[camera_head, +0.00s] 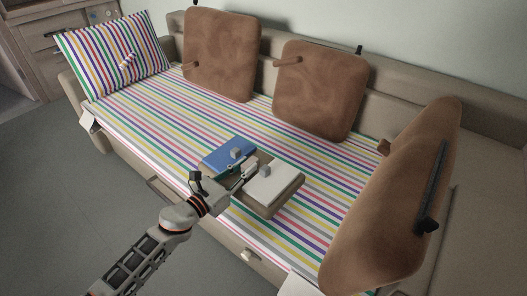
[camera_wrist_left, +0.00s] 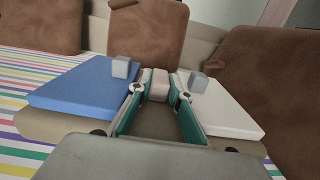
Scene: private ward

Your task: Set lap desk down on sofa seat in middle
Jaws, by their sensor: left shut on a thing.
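The lap desk (camera_head: 265,208) has a brownish base with a blue panel (camera_head: 224,156) and a white panel (camera_head: 275,184) on top, each with a small grey block. It is over the middle of the striped sofa seat (camera_head: 150,117). My left gripper (camera_head: 240,174) is at its near side, between the two panels. In the left wrist view, the gripper (camera_wrist_left: 160,92) is shut on a beige grip piece between the panels. The lap desk looks about level and close to the seat; I cannot tell if it touches. My right gripper is not in view.
Two brown cushions (camera_head: 222,55) (camera_head: 320,92) lean on the sofa back. A large brown cushion (camera_head: 385,205) leans at the right end. A striped pillow (camera_head: 113,55) stands at the left end. The striped seat left of the lap desk is clear.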

